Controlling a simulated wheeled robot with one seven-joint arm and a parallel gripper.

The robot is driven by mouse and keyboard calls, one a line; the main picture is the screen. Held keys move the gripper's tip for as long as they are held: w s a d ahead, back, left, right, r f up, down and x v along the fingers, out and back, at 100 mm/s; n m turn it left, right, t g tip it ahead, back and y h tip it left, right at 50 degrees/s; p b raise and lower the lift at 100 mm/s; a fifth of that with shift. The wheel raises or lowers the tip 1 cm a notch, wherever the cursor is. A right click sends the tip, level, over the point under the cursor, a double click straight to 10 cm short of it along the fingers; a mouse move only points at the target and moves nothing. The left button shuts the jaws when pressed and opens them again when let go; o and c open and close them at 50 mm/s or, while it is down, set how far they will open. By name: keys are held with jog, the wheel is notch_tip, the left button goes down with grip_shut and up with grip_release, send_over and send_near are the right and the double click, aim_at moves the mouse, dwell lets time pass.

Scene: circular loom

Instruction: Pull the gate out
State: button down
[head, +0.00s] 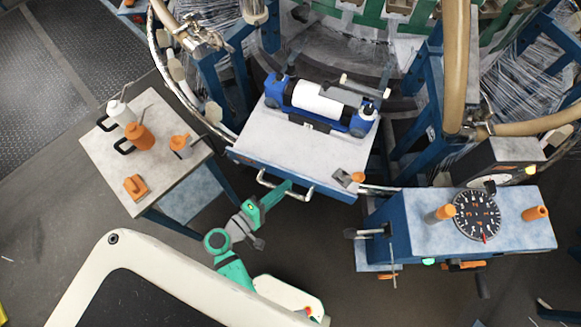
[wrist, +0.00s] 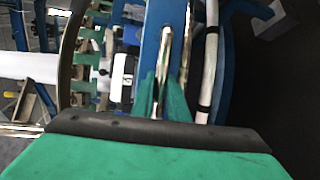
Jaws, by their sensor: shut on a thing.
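The gate appears to be the blue-edged platform with a grey top (head: 262,138), in the middle of the head view. A metal bar handle (head: 300,193) runs along its front edge. My green gripper (head: 284,188) reaches the handle from below and is shut on it. In the wrist view the bright handle bar (wrist: 163,60) runs between the two green fingers (wrist: 162,103), against the blue gate face (wrist: 150,40). The exact contact is small in the head view and partly hidden by the gripper body in the wrist view.
A blue and white roller unit (head: 318,98) sits on the platform. A side table (head: 100,155) with orange tools and bottles stands left. A blue control box with a dial (head: 410,215) stands right. Loom rings and posts rise behind; dark floor lies in front.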

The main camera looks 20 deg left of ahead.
jog(key=shift+s, duration=2.1)
jog(key=c, duration=1.7)
grip_release()
jog(key=shift+s, duration=0.1)
jog(key=v, duration=1)
jog(key=shift+s+r, duration=0.1)
jog(key=shift+s, duration=0.25)
jog(key=shift+s, duration=0.1)
